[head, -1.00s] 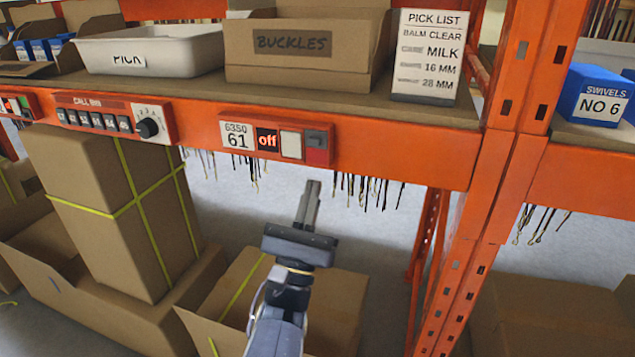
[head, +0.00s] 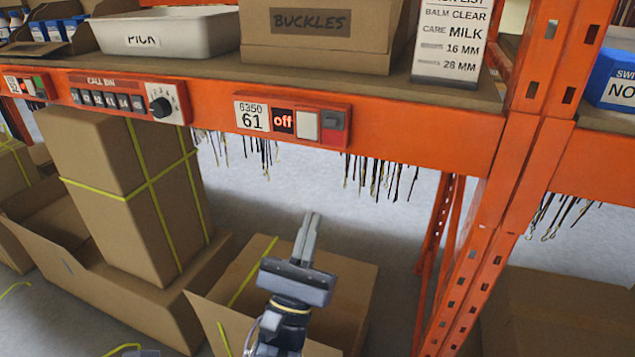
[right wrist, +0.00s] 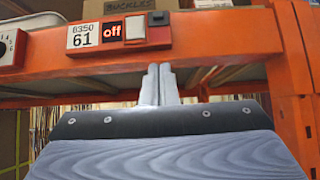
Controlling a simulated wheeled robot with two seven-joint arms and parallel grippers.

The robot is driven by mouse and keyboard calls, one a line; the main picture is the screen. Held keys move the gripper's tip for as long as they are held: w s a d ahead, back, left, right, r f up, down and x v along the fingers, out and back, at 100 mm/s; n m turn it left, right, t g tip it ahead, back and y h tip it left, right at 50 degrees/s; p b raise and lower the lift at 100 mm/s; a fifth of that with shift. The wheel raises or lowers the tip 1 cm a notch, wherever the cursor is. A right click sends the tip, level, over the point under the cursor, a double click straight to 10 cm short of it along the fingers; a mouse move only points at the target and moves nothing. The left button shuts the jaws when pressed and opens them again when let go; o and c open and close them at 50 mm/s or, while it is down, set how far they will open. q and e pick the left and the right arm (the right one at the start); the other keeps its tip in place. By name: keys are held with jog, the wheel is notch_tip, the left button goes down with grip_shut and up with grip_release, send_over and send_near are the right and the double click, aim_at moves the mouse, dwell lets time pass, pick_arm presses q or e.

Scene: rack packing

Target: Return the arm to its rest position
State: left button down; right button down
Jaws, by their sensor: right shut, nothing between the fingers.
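My right gripper (head: 306,238) is in the lower middle of the head view. Its two fingers are together with nothing between them. It is below and in front of the orange shelf beam, apart from it, with an open cardboard box behind and below it. In the right wrist view the shut fingers (right wrist: 158,84) point toward the beam, below the switch panel (right wrist: 122,32). My left gripper is not in view.
The orange beam (head: 420,135) carries a panel (head: 292,122) reading 61 and "off", and a call bin panel (head: 125,97) with a knob. A BUCKLES box (head: 318,50), white PICK tray (head: 170,38) and pick list (head: 447,45) stand above. Strapped cartons (head: 130,190) stand below left.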

jog(key=d+f+m+g+h, duration=0.2)
jog(key=d+f+m+g, duration=0.3)
jog(key=d, duration=0.3)
jog(key=d+f+m+g+h, duration=0.2)
jog(key=d+f+m+g, duration=0.15)
jog(key=d+g, duration=0.4)
jog(key=d+f+m+g+h, duration=0.25)
jog(key=d+m+g, duration=0.3)
jog(key=d, duration=0.35)
jog(key=s+d+f+m+g+y, duration=0.5)
jog(key=s+f+m+g+y, duration=0.4)
jog(key=s, duration=0.4)
jog(key=s+a+r+m+t+y+p, duration=0.1)
jog(key=s+a+r+m+t+y, duration=0.4)
jog(key=r+m+t+y, duration=0.2)
jog(key=shift+s+a+m+y, duration=0.25)
jog(key=shift+m+y, duration=1.1)
jog(key=shift+m, duration=0.65)
jog(key=shift+r, duration=0.1)
